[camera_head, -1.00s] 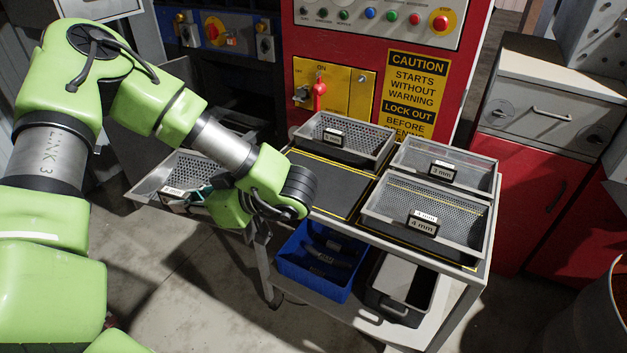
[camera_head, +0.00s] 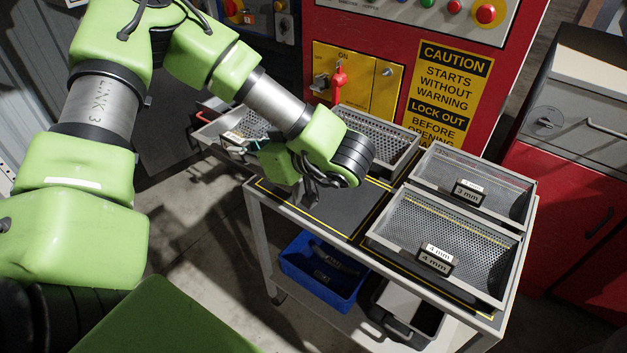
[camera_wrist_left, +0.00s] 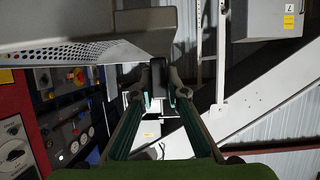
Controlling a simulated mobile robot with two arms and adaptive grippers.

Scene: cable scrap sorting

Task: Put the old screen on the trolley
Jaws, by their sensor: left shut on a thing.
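The old screen (camera_head: 216,134), a grey perforated tray with a white label, is held in the air beside the trolley's left edge. In the head view my left wrist hides the screen's right part and most of the fingers. The trolley (camera_head: 257,219) has a bare dark bay (camera_head: 337,212) with a yellow outline at its front left, below my wrist. My right gripper is not in view.
A 3 mm screen (camera_head: 440,160) and a 4 mm screen (camera_head: 398,222) fill the trolley's right side; another screen (camera_head: 385,130) sits at back left. A blue bin (camera_head: 345,283) and a grey box (camera_head: 380,321) are on the lower shelf. A red machine (camera_head: 505,95) stands behind.

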